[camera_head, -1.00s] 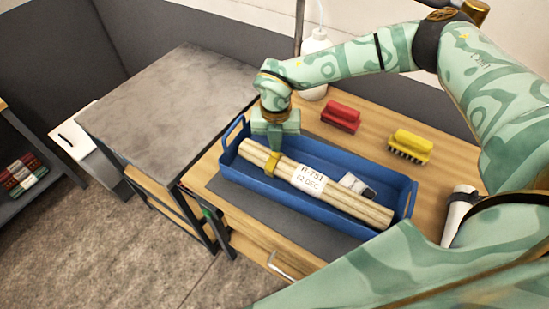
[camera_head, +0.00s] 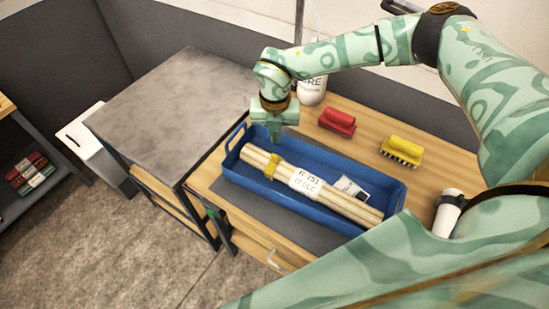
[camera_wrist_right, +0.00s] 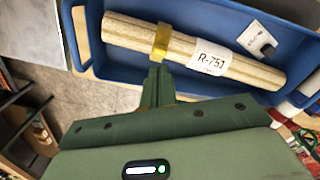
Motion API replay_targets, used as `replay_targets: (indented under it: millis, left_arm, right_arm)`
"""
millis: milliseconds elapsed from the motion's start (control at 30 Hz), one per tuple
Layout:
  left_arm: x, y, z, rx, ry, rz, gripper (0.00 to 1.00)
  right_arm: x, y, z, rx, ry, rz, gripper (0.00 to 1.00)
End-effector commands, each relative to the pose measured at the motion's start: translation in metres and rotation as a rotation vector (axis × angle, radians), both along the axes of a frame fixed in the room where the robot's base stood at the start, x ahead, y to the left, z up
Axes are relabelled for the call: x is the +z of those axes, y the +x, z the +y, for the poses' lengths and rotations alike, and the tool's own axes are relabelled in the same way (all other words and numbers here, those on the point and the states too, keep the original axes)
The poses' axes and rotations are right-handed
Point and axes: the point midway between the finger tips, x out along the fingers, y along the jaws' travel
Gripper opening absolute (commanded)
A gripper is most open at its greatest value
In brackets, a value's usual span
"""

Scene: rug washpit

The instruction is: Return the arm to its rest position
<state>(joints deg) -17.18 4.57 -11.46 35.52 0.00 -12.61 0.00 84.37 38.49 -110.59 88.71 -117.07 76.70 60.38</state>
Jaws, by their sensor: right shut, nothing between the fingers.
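My right gripper (camera_head: 274,136) is shut and empty in the head view. It hangs above the far-left part of the blue tray (camera_head: 398,200), apart from the bundle in it. In the right wrist view the shut fingers (camera_wrist_right: 158,72) show in front of the tray. The bundle of pale rods (camera_head: 340,204) lies in the tray, with a yellow band (camera_head: 271,167) and a white label (camera_head: 306,183). The label reads R-751 in the wrist view (camera_wrist_right: 210,57). My left gripper is in neither view.
A red brush (camera_head: 337,121) and a yellow brush (camera_head: 402,151) stand behind the tray on the wooden bench. A white bottle (camera_head: 312,92) stands behind my right arm. A white roll (camera_head: 447,213) with a dark band is at the right. A grey-topped table (camera_head: 180,100) adjoins at the left.

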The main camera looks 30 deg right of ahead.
Motion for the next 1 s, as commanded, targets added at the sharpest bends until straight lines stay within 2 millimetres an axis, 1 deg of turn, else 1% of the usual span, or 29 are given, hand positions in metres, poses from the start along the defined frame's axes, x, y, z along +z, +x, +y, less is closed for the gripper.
replay_targets:
  millis: [33,167,667,733,767,833,1000]
  left_arm:
    - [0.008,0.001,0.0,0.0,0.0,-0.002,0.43]
    - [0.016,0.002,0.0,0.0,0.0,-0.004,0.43]
    - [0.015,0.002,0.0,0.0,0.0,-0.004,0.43]
    - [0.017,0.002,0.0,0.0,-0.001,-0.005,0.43]
    - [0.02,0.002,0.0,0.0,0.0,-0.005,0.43]
    - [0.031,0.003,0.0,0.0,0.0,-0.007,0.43]
    - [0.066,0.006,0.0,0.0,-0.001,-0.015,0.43]
  right_arm:
    - [0.009,0.0,0.0,0.0,0.0,-0.001,0.0]
    - [0.019,0.0,0.0,0.0,0.001,0.0,0.0]
    - [0.018,0.0,0.0,0.0,0.0,0.0,0.0]
    - [0.02,0.0,0.0,0.0,0.0,0.0,0.0]
    - [0.023,0.0,0.0,0.0,0.0,-0.001,0.0]
    - [0.035,0.0,0.0,0.0,0.0,-0.004,0.0]
    - [0.073,0.0,0.0,0.0,0.0,-0.01,0.0]
